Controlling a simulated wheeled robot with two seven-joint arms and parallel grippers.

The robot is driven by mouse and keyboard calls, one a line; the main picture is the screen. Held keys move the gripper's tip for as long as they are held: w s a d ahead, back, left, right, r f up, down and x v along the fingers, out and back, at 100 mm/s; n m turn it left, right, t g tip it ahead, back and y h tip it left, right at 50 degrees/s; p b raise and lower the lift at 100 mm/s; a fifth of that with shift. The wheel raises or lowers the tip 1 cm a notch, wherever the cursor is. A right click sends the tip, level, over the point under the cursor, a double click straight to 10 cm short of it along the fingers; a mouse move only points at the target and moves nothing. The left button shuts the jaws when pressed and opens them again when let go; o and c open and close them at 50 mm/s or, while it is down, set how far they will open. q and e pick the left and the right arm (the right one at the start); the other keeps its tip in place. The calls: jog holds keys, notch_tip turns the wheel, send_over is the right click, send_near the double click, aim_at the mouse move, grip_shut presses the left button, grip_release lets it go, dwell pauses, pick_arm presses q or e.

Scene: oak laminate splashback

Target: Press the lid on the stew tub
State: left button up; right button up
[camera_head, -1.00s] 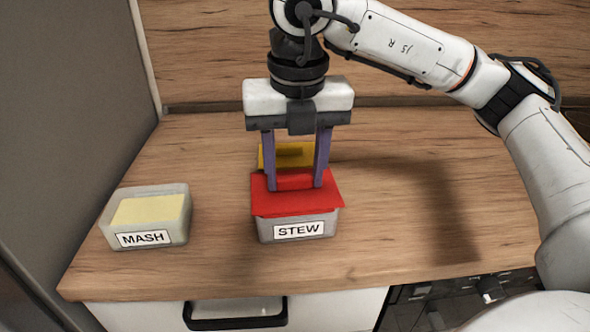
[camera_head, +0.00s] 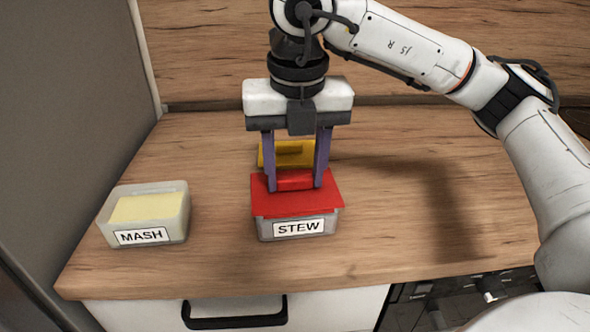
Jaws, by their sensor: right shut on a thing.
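The stew tub (camera_head: 271,229), a grey tub labelled STEW, stands on the wooden worktop in the middle. A red lid (camera_head: 297,204) lies over its top, covering the opening. I cannot tell whether the lid is seated all round. My right gripper (camera_head: 295,184) comes down from above with its two purple fingers either side of the lid's raised red handle, shut on it. The inside of the stew tub is hidden by the lid. My left gripper is not in view.
An open tub labelled MASH (camera_head: 181,225), with pale yellow contents, stands to the left. A yellow lid (camera_head: 288,152) with a handle lies behind the stew tub, partly hidden by my fingers. The worktop (camera_head: 400,220) to the right is clear. A wooden splashback (camera_head: 210,50) rises behind.

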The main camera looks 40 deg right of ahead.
jog(key=shift+f, duration=0.1)
dwell(0.5)
jog(key=o, duration=1.1)
jog(key=shift+o, duration=0.4)
jog(key=o, duration=0.4)
jog(key=shift+r+p, duration=2.4)
jog(key=shift+r, duration=1.15)
jog(key=shift+c, duration=0.2)
